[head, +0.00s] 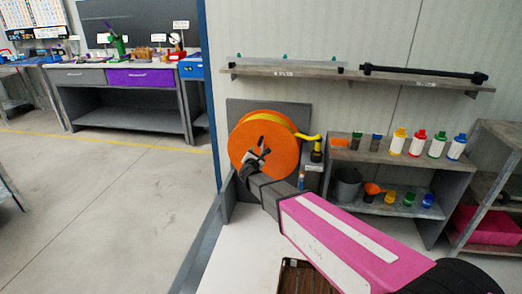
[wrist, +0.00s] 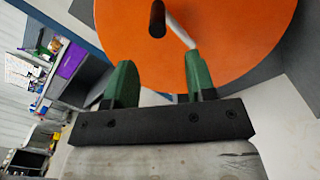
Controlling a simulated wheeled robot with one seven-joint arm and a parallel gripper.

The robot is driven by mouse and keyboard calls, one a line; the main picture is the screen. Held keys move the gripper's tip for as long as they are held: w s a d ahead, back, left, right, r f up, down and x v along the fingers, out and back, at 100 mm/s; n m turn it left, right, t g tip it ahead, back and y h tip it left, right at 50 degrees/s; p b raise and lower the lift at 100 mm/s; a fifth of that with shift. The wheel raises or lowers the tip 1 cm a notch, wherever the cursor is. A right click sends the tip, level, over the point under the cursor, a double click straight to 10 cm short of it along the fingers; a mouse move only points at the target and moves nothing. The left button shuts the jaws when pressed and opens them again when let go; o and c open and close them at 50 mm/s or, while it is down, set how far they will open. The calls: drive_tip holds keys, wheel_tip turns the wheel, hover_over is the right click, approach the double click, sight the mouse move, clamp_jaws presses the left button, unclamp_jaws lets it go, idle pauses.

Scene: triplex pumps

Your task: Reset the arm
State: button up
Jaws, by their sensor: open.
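My arm reaches from the lower right of the head view up to the orange hose reel (head: 284,137). My gripper (head: 256,152) is in front of the reel's face, near its centre. In the wrist view, the two green fingers of my gripper (wrist: 160,72) are apart with nothing between them. The orange disc (wrist: 235,35) fills the upper part of that view. A black knob (wrist: 157,18) and a pale rod stand out from the disc just beyond the fingertips. I cannot tell whether a finger touches the rod.
A shelf unit (head: 415,160) with several coloured bottles stands right of the reel. A wall shelf (head: 365,78) carries long bars. A workbench (head: 125,80) with a purple drawer stands at the back left. The floor (head: 100,190) at left is largely clear. A brown crate (head: 300,277) is below my arm.

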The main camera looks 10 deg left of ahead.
drive_tip(key=s+d+f+n+g+y, duration=0.2)
drive_tip(key=s+d+f+n+g, duration=0.15)
drive_tip(key=d+n, duration=0.8)
drive_tip(key=s+d+f+n+g+y, duration=0.25)
drive_tip(key=d+n+g, duration=0.25)
drive_tip(key=d+n, duration=0.7)
drive_tip(key=s+d+f+n+g+h, duration=0.1)
drive_tip(key=s+d+n+g, duration=0.3)
drive_tip(key=s+d+n, duration=0.4)
drive_tip(key=s+d+f+n+g+h, duration=0.1)
drive_tip(key=s+d+n+g+h, duration=0.3)
drive_tip(key=s+d+n, duration=0.5)
drive_tip(key=d+n+g, duration=0.1)
drive_tip(key=d, duration=0.3)
drive_tip(key=shift+s+f, duration=0.15)
drive_tip(key=shift+f, duration=0.1)
drive_tip(key=shift+n+g, duration=0.25)
